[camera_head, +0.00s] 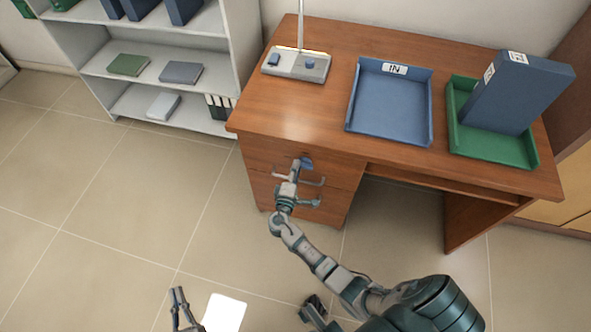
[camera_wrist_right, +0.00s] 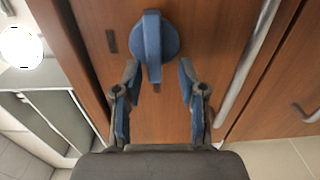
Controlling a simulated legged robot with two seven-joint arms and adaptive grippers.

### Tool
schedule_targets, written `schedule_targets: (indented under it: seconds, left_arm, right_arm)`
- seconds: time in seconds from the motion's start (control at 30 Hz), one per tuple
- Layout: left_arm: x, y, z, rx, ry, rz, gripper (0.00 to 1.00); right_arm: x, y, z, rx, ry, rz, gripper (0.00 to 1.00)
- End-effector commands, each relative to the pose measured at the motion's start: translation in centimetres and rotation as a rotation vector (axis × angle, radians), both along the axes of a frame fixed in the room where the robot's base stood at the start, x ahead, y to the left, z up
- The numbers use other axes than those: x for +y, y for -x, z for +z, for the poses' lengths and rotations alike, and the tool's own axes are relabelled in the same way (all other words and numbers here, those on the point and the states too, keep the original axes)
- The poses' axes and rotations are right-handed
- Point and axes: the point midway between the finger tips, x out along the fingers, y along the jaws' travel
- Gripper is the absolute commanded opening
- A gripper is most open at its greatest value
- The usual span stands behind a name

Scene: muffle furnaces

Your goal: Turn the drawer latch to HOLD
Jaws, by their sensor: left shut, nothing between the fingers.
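The blue drawer latch (camera_head: 307,162) is on the top drawer front of the wooden desk. In the right wrist view the latch (camera_wrist_right: 152,38) is a round blue knob with a raised bar, lying along the picture's vertical. Dark marks are on the wood beside and below it; no lettering is readable. My right gripper (camera_wrist_right: 158,69) is open, its fingertips on either side of the bar's lower end, with gaps visible. It also shows at the drawer in the head view (camera_head: 296,167). My left gripper (camera_head: 178,292) is shut and empty, low over the floor.
A drawer handle (camera_wrist_right: 248,62) runs beside the latch. On the desk (camera_head: 300,110) are a lamp base (camera_head: 297,64), a blue IN tray (camera_head: 390,105) and a green tray (camera_head: 515,150) holding a blue binder (camera_head: 515,92). A grey shelf (camera_head: 150,75) stands left.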

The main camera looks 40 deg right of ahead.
Motion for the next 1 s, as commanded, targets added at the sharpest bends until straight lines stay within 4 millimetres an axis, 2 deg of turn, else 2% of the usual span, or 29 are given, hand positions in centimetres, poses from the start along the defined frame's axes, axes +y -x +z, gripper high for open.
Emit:
schedule_targets:
  seconds: [0.13,0.27,0.5,0.7,1.0]
  left_arm:
    - [0.1,0.2,0.2,-0.004,0.000,0.000,0.00]
    - [0.0,0.2,0.2,-0.003,0.000,0.000,0.00]
    - [0.0,0.2,0.2,-0.003,0.000,0.000,0.00]
    - [0.0,0.1,0.2,-0.003,0.000,0.000,0.00]
    - [0.0,0.1,0.2,-0.003,0.000,0.000,0.00]
  right_arm:
    - [0.2,0.2,0.1,-0.002,0.001,-0.001,0.41]
    - [1.3,1.2,0.0,-0.002,-0.001,0.000,0.41]
    - [5.5,4.6,-0.1,0.001,-0.002,0.001,0.41]
    - [8.1,6.8,-0.2,0.003,-0.002,0.001,0.41]
    - [9.1,7.7,-0.1,0.001,0.000,0.000,0.41]
